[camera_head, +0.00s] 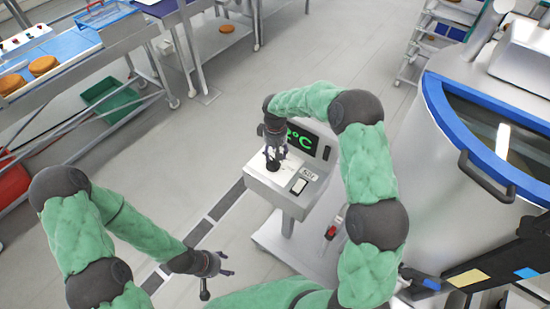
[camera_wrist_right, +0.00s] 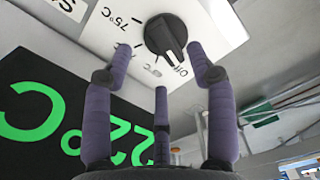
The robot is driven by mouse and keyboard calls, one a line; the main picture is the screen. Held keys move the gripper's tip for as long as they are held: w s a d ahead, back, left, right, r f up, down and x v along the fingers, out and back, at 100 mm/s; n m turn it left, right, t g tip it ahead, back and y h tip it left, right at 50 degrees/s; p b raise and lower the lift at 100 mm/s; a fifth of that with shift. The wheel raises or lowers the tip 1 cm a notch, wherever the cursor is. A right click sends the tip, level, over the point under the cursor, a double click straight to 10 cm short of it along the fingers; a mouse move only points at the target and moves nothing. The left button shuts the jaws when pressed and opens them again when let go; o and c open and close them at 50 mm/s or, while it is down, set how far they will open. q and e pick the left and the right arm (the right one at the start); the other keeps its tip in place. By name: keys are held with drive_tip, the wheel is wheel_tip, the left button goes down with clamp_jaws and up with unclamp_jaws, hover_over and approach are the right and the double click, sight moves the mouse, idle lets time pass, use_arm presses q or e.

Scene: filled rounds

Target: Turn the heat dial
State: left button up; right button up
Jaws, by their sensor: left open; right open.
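The black heat dial (camera_wrist_right: 160,32) is on the light grey control panel (camera_wrist_right: 215,18), with "75°C" and "Off" marked around it. Its white pointer line faces the "Off" mark. My right gripper (camera_wrist_right: 160,62) is open, its fingers spread on either side below the dial in the wrist view; I cannot tell whether they touch it. In the head view my right gripper (camera_head: 274,147) is just over the panel and partly hides the dial. My left gripper (camera_head: 222,265) is open and empty, low and left of the panel.
A green-digit display (camera_head: 302,138) reads 22°C in the wrist view. A pale rocker switch (camera_head: 298,186) sits right of the dial. A large metal vessel with a blue rim (camera_head: 470,135) stands at right. A conveyor with brown rounds (camera_head: 43,66) is at left.

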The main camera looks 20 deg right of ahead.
sight(273, 163)
drive_tip(key=shift+w+f, duration=0.1)
drive_tip(key=shift+f, duration=2.45)
clamp_jaws()
